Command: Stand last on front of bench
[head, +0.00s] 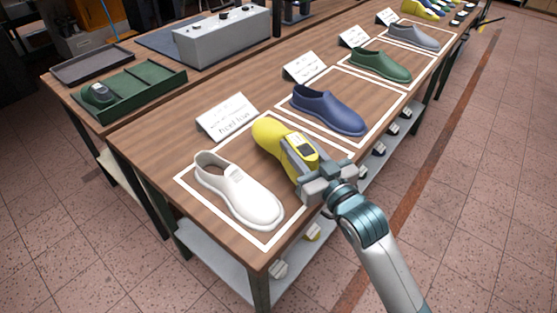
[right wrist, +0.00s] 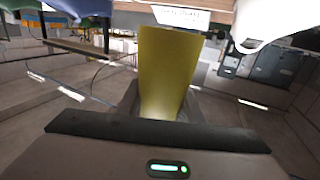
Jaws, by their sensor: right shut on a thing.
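The yellow last (head: 268,136) is in my right gripper (head: 301,165), over the near end of the wooden bench (head: 160,146), between the white shoe and the blue one. The gripper is shut on it, and the jaws hide part of it. It also shows in the right wrist view (right wrist: 167,75), upright between the fingers. I cannot tell whether it touches the bench. My left gripper is in neither view.
A white shoe (head: 238,190) lies in a white-outlined area to the left of the yellow last. A blue shoe (head: 328,108) and a green shoe (head: 379,65) stand farther along. A white sign (head: 227,117) stands behind. A green tray (head: 140,92) is at the back left.

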